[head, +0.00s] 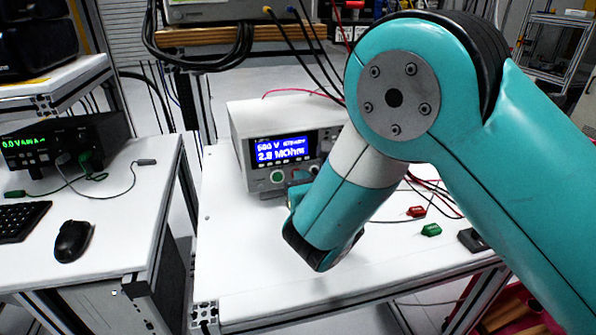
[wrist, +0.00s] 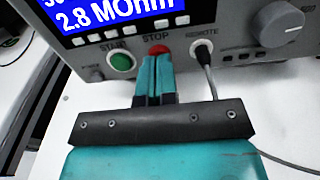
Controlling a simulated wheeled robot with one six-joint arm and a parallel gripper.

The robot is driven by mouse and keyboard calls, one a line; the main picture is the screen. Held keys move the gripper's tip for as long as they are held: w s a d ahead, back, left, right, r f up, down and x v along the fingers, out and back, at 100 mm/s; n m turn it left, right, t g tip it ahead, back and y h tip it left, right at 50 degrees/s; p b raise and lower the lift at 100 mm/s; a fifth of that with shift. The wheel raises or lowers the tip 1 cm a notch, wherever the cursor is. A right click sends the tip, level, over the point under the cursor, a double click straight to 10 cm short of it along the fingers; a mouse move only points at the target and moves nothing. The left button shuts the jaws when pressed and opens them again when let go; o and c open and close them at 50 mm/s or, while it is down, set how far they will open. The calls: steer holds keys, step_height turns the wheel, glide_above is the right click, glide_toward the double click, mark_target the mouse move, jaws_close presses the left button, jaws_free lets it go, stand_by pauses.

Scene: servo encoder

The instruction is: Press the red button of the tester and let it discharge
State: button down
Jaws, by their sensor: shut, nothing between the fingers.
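The tester (head: 250,115) is a white box with a grey front on the table, its blue screen (head: 283,150) reading about 2.8 MOhm. In the wrist view its red button (wrist: 159,48) sits between the green start button (wrist: 122,63) and the remote socket with a plug (wrist: 203,50). My gripper (wrist: 154,58) is shut and empty, its teal fingertips right at the red button and covering its lower part. I cannot tell whether they touch it or press it in. In the head view my wrist hides most of the gripper, and I cannot make out the red button.
A grey knob (wrist: 278,22) is to the right of the remote socket. Red (head: 416,211) and green (head: 431,230) clips with cables lie on the table to the right of my arm. The table front (head: 240,270) is clear. A left desk holds a mouse (head: 72,241).

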steer(key=shift+w+a+p, duration=0.15)
steer(key=shift+w+p, duration=0.1)
steer(key=shift+p, duration=0.15)
stand_by(0.7)
steer(key=shift+b+v, duration=0.7)
steer(key=shift+v, duration=0.1)
steer(key=shift+s, duration=0.15)
steer(key=shift+s, duration=0.1)
steer(key=shift+s+f+b, duration=0.15)
steer(key=shift+s+b, duration=0.15)
steer(key=shift+b, duration=0.2)
steer(key=b+v, duration=0.4)
steer(key=v, duration=0.1)
steer(key=shift+s+d, duration=0.1)
steer(key=shift+d, duration=0.15)
steer(key=shift+s+d+r+b, duration=0.15)
steer(key=shift+s+b, duration=0.05)
steer(key=shift+s, duration=0.15)
steer(key=shift+s+d+r+b, duration=0.15)
steer(key=shift+s, duration=0.15)
